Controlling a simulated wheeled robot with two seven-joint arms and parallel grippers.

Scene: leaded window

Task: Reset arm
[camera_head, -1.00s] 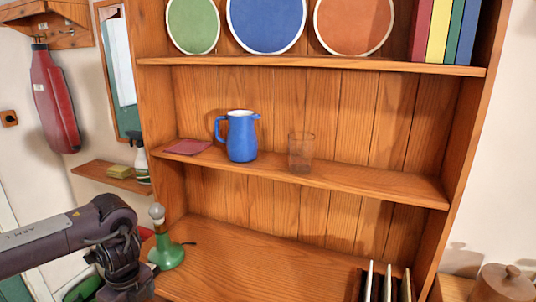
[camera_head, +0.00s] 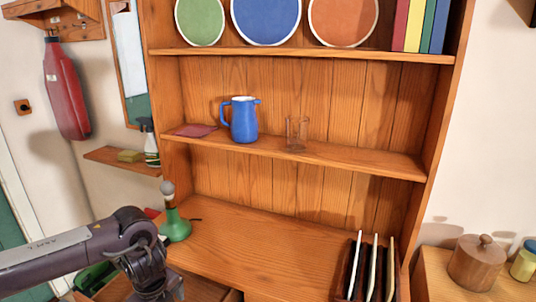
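My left arm comes in from the lower left of the head view, in front of the shelf unit's lower left. Its gripper is not clearly visible; the arm runs down out of the bottom edge of the picture. My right arm and gripper are not in view. The wooden shelf unit (camera_head: 300,225) fills the middle. A green lamp base with a pale bulb (camera_head: 176,228) stands on its lower board, just beyond my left arm.
A blue jug (camera_head: 244,120), a clear glass (camera_head: 296,133) and a dark red cloth (camera_head: 196,130) sit on the middle shelf. Upright plates stand in a rack (camera_head: 372,268) at lower right. A wooden pot (camera_head: 477,263) stands at right. The lower board's middle is clear.

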